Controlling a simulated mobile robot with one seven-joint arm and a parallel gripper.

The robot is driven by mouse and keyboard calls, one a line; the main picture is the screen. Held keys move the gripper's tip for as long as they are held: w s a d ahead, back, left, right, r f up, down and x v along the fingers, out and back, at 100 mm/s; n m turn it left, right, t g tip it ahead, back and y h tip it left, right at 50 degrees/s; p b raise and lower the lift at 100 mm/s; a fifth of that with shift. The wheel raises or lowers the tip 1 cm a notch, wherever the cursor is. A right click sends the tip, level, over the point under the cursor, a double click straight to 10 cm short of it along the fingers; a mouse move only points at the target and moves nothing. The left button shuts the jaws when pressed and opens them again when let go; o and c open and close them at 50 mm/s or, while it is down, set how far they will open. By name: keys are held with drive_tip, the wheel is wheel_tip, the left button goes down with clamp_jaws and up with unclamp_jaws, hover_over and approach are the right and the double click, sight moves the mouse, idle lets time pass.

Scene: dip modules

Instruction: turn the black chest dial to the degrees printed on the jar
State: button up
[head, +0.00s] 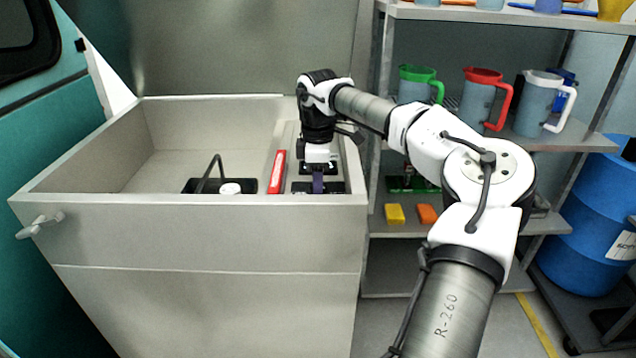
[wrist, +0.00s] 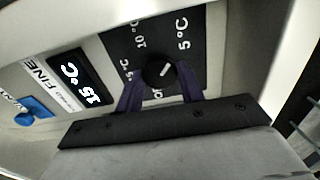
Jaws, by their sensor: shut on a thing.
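The black dial (wrist: 158,72) sits on a dark plate (wrist: 118,42) with white degree marks. A "10°C" and a "5°C" mark are readable; another mark at the left is partly cut by my finger. The dial's white line points up and right, roughly toward "5°C". My gripper (wrist: 160,92) has its purple fingers on either side of the dial and is shut on it. In the head view my gripper (head: 318,182) reaches down at the chest's right end and hides the dial. I cannot pick out a jar with printed degrees.
A black display (wrist: 80,78) reads "15°C", beside a "FINE" label and a blue knob (wrist: 34,107). The chest's rim (head: 190,199) runs in front. A red strip (head: 277,172) is left of my gripper. Shelves with several jugs (head: 480,98) stand right.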

drive_tip(key=shift+m, duration=0.6)
drive_tip(key=shift+r, duration=0.1)
drive_tip(key=o, duration=1)
wheel_tip(320, 180, up, 14)
drive_tip(key=shift+f, duration=0.15)
